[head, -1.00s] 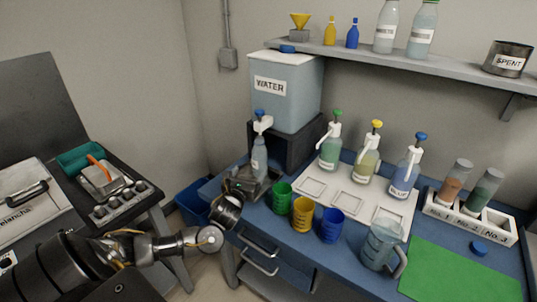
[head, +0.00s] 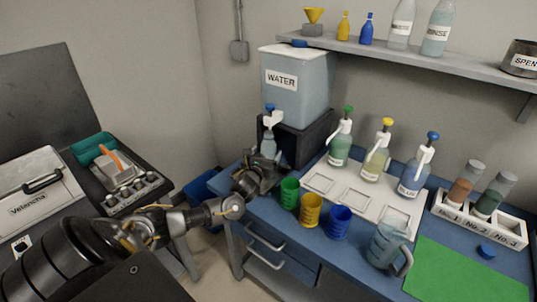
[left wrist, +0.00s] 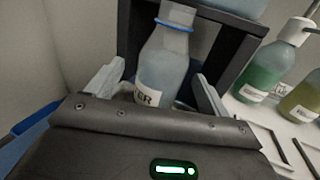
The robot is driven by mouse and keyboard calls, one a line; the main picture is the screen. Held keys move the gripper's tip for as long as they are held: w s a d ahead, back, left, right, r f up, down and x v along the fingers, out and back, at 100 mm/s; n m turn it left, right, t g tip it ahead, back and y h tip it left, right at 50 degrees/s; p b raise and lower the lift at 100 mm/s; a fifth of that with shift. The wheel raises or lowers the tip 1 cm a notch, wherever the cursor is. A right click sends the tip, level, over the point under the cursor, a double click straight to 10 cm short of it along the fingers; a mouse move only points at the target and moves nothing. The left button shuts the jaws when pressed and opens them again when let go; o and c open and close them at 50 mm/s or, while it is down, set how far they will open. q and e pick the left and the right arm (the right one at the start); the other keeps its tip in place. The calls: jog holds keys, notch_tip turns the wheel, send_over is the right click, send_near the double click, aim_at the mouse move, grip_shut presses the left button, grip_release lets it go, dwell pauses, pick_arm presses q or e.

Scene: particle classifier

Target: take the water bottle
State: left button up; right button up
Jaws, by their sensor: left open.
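The water bottle (head: 268,147) is a clear, pale bottle standing upright under the tap of the water tank. In the left wrist view the bottle (left wrist: 163,65) has a blue ring at its neck and a white label ending in "ER". My left gripper (head: 265,172) is at the bottle's lower part in the head view and hides its base. In the left wrist view my left gripper (left wrist: 156,88) is open, with one finger on each side of the bottle. I cannot tell whether the fingers touch it. My right gripper is not in view.
The water tank (head: 308,92) sits on a black stand behind the bottle. Green (head: 289,193), yellow (head: 310,210) and blue (head: 338,222) cups stand close to the right of my gripper. Pump bottles stand on a white tray (head: 395,208). A clear jug (head: 385,247) stands near the front.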

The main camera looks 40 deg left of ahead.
aim_at(269, 146)
pick_arm(q)
jog(key=x, duration=0.3)
jog(key=shift+w, duration=0.2)
jog(key=c, duration=1.4)
jog(key=shift+r, duration=0.1)
jog(key=shift+r, duration=0.5)
jog(key=shift+b+v, duration=0.35)
jog(key=shift+v, duration=3.6)
notch_tip(269, 146, up, 13)
jog(key=shift+r+b, duration=0.25)
jog(key=shift+b, duration=0.05)
jog(key=shift+r, duration=0.15)
